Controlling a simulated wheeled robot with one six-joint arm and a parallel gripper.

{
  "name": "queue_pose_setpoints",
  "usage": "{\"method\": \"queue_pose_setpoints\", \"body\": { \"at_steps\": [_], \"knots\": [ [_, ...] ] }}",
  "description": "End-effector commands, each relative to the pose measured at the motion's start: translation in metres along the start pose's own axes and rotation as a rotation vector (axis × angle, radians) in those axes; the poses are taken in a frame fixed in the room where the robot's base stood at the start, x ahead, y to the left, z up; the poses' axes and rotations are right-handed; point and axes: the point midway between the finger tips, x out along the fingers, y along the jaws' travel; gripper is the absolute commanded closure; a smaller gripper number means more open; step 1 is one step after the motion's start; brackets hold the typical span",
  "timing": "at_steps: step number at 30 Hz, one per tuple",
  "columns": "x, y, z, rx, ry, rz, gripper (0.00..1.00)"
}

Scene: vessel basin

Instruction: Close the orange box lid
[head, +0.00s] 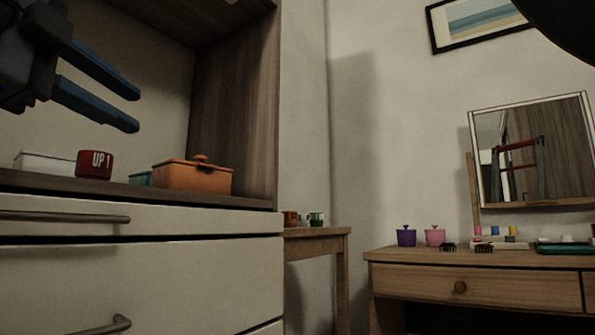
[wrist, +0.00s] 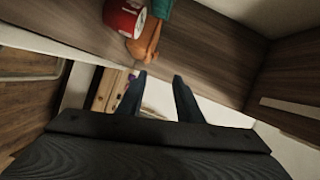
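The orange box (head: 192,179) stands on the wooden shelf (head: 130,193) of the cabinet at left. Its lid (head: 201,159), with a round knob, shows at the top; I cannot tell whether it is fully shut. In the wrist view an orange piece, apparently part of the box (wrist: 146,42), shows beyond the fingers, partly hidden by a red mug. My gripper (head: 136,111) is at the upper left in the head view, above the shelf and apart from the box. Its two fingers are spread with nothing between them, also in the wrist view (wrist: 159,78).
A red mug marked "UP 1" (head: 95,164), a teal item (head: 141,178) and a white container (head: 47,163) stand left of the box. The cabinet's side wall (head: 236,110) is close on the right. Drawers with handles (head: 65,218) are below.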

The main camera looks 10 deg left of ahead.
Motion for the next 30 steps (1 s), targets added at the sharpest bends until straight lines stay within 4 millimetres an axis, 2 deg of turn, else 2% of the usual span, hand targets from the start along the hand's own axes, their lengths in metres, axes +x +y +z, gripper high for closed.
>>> {"method": "queue_pose_setpoints", "body": {
  "at_steps": [11,30],
  "knots": [
    [-0.021,0.001,0.000,-0.001,0.000,0.000,0.67],
    [-0.022,0.001,0.000,-0.001,0.001,0.000,0.67]
  ]
}}
